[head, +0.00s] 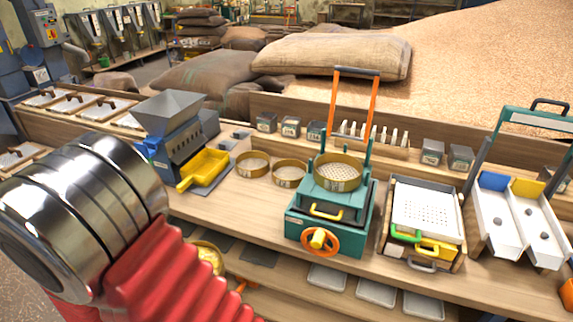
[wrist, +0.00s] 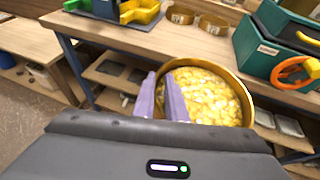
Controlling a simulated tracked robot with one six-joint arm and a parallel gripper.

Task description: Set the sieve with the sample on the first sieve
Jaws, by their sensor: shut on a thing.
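A round brass sieve filled with yellow flaky sample (wrist: 212,92) is in my gripper (wrist: 163,84). The purple fingers are shut on its near left wall. It hangs in front of the bench, with the lower shelf behind it. In the head view this sieve (head: 209,257) is partly hidden by my red arm. Another brass sieve (head: 338,172) sits on top of the teal shaker (head: 328,215), between upright posts with an orange handle frame. Its perforated floor shows and it looks empty. My gripper is to the lower left of the shaker.
Two more brass sieves (head: 252,165) (head: 290,173) stand on the bench left of the shaker. A blue machine with a yellow scoop (head: 204,168) is farther left. A perforated tray unit (head: 427,208) stands close right of the shaker. The bench's front edge lies near the held sieve.

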